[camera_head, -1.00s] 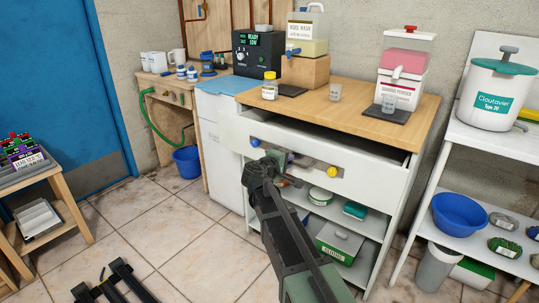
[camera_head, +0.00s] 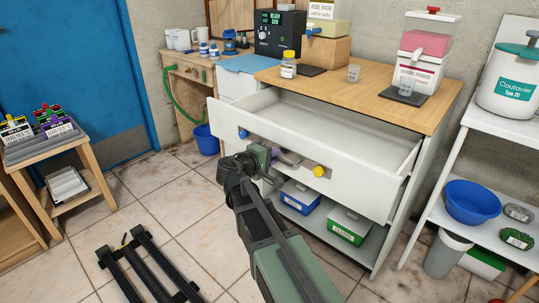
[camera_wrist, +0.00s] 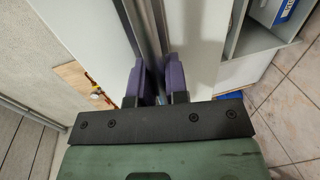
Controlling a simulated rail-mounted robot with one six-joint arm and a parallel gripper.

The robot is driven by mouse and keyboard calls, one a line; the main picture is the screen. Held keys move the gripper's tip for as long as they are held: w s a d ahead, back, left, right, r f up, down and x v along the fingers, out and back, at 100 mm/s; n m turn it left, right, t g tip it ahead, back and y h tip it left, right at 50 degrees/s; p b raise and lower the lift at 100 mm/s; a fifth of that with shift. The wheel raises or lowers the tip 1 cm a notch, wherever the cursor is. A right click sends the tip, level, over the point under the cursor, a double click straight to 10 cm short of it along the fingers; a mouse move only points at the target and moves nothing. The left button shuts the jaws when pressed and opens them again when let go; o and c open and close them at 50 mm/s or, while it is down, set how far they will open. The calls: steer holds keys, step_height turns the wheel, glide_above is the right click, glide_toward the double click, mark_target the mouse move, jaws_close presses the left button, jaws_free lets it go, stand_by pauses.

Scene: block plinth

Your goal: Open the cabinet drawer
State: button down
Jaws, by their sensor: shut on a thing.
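The white cabinet drawer (camera_head: 345,176) stands pulled out under the wooden top, and its empty-looking white inside (camera_head: 335,125) shows. Its front has a blue knob (camera_head: 243,134) at the left, a yellow knob (camera_head: 319,171) at the right, and a handle area between them, mostly hidden by my arm. My gripper (camera_head: 284,157) is at the middle of the drawer front, shut on the handle. In the wrist view, the purple fingers of my gripper (camera_wrist: 160,80) close on a grey bar, the handle (camera_wrist: 153,35), beside the white drawer front.
Below the drawer, a blue box (camera_head: 300,197) and a green box (camera_head: 348,226) sit on a shelf. A bottle (camera_head: 289,65), a cup (camera_head: 353,73) and a powder dispenser (camera_head: 418,60) stand on the wooden top (camera_head: 385,90). A side table (camera_head: 85,160) is at the left.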

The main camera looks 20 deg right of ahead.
steer(key=c, duration=1.1)
jaws_free()
steer(key=shift+c, duration=0.2)
steer(key=shift+a, duration=0.1)
steer(key=p+v, duration=0.2)
steer(key=v, duration=0.8)
steer(key=shift+a, duration=0.3)
steer(key=shift+s, duration=0.15)
